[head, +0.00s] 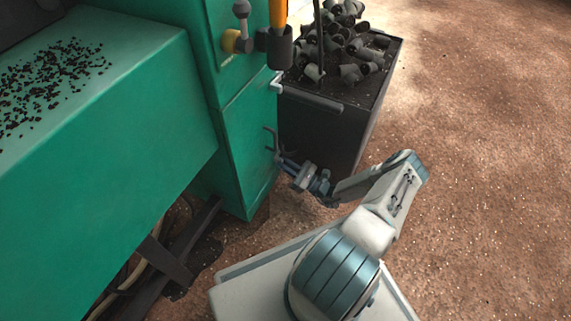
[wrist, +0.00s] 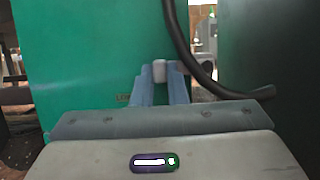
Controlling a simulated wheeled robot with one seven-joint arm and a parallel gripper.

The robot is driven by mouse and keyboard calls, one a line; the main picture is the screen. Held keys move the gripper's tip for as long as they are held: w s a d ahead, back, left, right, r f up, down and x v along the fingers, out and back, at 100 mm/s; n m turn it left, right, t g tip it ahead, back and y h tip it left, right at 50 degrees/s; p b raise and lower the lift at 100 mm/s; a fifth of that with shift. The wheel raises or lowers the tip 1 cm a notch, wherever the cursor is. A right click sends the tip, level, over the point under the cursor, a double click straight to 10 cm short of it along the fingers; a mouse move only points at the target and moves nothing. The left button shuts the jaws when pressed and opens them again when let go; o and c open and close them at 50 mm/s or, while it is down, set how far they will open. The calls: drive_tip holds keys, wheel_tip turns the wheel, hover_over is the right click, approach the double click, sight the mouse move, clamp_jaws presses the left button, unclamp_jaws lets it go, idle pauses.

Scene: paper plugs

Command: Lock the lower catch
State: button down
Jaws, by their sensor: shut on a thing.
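The lower catch (head: 272,138) is a small dark lever on the edge of the green cabinet door (head: 248,150). My gripper (head: 281,159) is at this catch, low on the cabinet's right side. In the wrist view, my gripper (wrist: 162,84) has its two blue-grey fingers closed around a small pale grey knob (wrist: 160,68), which appears to be part of the lower catch. A dark curved bar (wrist: 182,50) rises just right of the fingers. The fingers partly hide the knob. The upper catch (head: 277,84) is a pale handle higher on the same edge.
A dark bin (head: 330,125) heaped with grey pipe pieces (head: 350,50) stands close behind and right of my gripper. A green machine bed (head: 120,150) with black bits fills the left. Brown floor (head: 480,150) is open on the right.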

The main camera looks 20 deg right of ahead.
drive_tip(key=shift+d, duration=0.1)
drive_tip(key=c, duration=1.4)
unclamp_jaws()
drive_tip(key=shift+c, duration=0.2)
drive_tip(key=p+v, duration=0.2)
drive_tip(key=v, duration=1.2)
